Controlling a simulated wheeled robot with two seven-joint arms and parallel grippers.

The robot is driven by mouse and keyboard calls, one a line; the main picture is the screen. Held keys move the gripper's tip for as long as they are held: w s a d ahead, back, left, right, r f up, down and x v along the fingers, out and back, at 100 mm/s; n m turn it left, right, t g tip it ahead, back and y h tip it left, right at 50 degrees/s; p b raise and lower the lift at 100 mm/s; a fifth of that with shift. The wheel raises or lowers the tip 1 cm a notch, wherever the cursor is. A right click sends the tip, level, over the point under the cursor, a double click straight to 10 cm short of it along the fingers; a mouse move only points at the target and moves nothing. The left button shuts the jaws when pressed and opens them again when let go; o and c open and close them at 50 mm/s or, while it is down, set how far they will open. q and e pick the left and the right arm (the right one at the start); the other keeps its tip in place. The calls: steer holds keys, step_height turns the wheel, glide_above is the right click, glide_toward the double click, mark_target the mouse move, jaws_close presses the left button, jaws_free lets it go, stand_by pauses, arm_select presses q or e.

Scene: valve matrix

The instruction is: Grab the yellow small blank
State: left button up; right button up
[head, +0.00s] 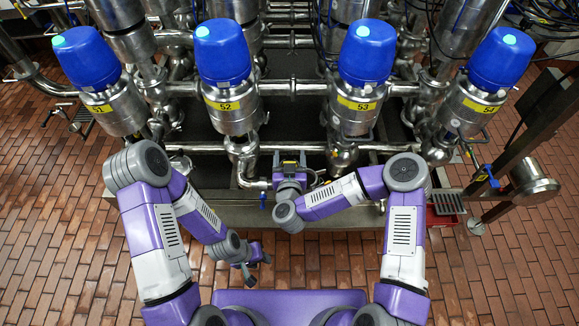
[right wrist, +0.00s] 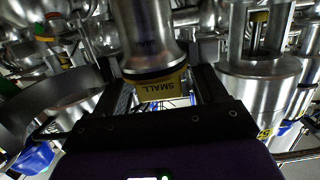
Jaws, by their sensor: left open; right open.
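My right gripper (right wrist: 163,62) is open, with one dark finger on each side of the blank. I cannot tell whether either finger touches it. In the head view, my right gripper (head: 290,160) is at the pipework between valves 52 and 53, with a little yellow showing there; the blank is mostly hidden. My left gripper (head: 256,264) is open and empty, low over the brick floor.
Blue-topped steel valves labelled 51 (head: 87,57), 52 (head: 222,52), 53 (head: 368,52) and 54 (head: 501,58) stand in a row. Steel pipes (head: 300,88) run between them. A red box (head: 440,216) is at the right.

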steer(key=c, duration=1)
steer(key=shift+c, duration=0.2)
